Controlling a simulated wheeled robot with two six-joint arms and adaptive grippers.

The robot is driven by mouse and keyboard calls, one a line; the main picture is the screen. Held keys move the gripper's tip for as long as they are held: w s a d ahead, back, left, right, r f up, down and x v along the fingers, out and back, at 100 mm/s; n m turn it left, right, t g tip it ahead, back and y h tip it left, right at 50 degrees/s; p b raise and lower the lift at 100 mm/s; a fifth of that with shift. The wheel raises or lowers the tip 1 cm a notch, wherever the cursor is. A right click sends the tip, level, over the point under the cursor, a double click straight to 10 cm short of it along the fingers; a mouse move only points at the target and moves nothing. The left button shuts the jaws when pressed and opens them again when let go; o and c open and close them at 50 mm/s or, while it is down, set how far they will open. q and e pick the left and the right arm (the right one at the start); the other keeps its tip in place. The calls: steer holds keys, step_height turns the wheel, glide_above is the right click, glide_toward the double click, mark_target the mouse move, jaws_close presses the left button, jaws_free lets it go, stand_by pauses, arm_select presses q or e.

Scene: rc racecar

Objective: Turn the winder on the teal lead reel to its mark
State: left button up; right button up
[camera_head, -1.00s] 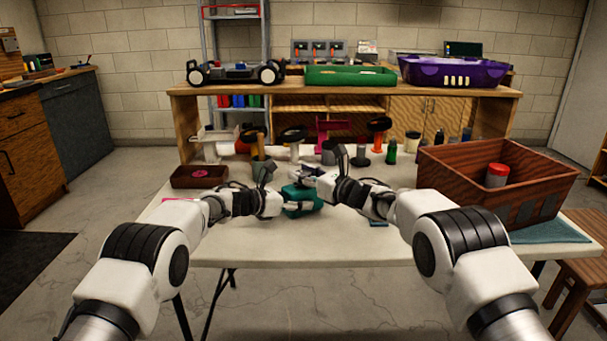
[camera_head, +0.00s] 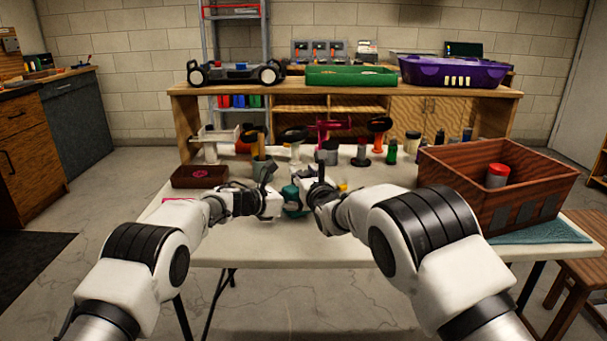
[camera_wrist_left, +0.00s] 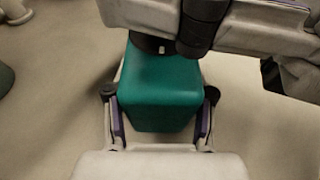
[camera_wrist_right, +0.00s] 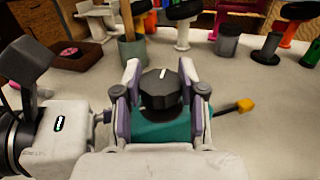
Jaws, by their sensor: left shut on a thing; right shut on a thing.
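The teal lead reel (camera_head: 293,198) sits on the white table between my two grippers. Its teal body (camera_wrist_left: 160,88) fills the middle of the left wrist view. My left gripper (camera_wrist_left: 161,122) is shut on the body, one finger on each side. The dark round winder (camera_wrist_right: 161,92), with a white line on its top, shows in the right wrist view. My right gripper (camera_wrist_right: 160,97) is shut on the winder, its fingers on both sides. In that view the white line points away from my wrist, nearly straight up the picture. In the head view my right gripper hides much of the reel.
A yellow-tipped lead end (camera_wrist_right: 245,105) lies right of the reel. A brown tray (camera_head: 199,177) stands at the left and a wooden crate (camera_head: 497,190) at the right. Several stands and bottles line the table's back. The front table is clear.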

mark_target(304, 173)
stand_by(0.3)
steer(key=o, duration=1.2)
step_height(304, 173, up, 10)
steer(key=shift+r, duration=0.1)
